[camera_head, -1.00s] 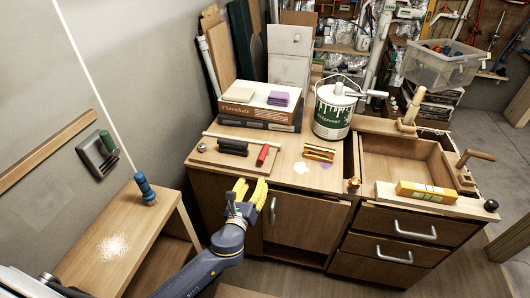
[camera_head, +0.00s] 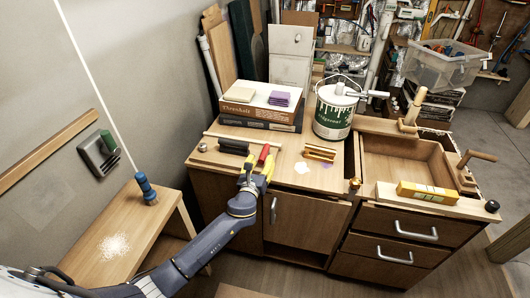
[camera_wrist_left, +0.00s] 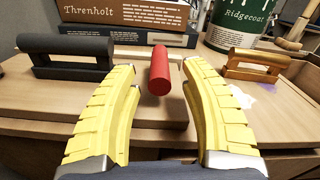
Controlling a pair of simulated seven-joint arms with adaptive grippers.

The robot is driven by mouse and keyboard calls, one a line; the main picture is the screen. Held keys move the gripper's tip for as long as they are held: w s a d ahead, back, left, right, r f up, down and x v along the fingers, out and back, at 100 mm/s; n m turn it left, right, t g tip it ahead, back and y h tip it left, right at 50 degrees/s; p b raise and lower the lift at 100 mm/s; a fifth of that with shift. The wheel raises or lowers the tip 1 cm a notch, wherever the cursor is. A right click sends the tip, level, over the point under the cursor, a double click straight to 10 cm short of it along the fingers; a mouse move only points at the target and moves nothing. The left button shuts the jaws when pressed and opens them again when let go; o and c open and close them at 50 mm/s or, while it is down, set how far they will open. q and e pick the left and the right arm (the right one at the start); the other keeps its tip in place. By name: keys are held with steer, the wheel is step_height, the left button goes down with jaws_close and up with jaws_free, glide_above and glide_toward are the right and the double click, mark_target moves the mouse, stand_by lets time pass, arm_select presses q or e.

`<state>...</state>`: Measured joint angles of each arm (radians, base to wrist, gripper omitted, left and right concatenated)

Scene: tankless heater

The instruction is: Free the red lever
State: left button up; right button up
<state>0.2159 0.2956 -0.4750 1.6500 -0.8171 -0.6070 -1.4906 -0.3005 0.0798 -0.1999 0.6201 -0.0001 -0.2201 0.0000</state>
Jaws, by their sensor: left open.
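The red lever (camera_head: 264,153) is a short red cylinder on a wooden board near the front left of the workbench top. In the left wrist view the lever (camera_wrist_left: 159,72) points toward the camera, between the yellow fingers. My left gripper (camera_head: 254,171) is at the bench's front edge, just in front of the lever. Its fingers (camera_wrist_left: 160,110) are open, one on each side of the lever, with gaps to both. The far end of the lever is hidden in the wrist view. My right gripper is not in view.
A black handle (camera_head: 235,147) stands left of the lever and a brass handle (camera_head: 320,152) to the right. Behind are stacked boxes (camera_head: 262,110) and a paint can (camera_head: 333,112). A cabinet door handle (camera_head: 273,210) is below the bench edge.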

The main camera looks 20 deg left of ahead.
mark_target(265, 152)
arm_select(q)
steer(key=shift+w+a, duration=0.1)
steer(key=shift+w, duration=2.65)
jaws_close()
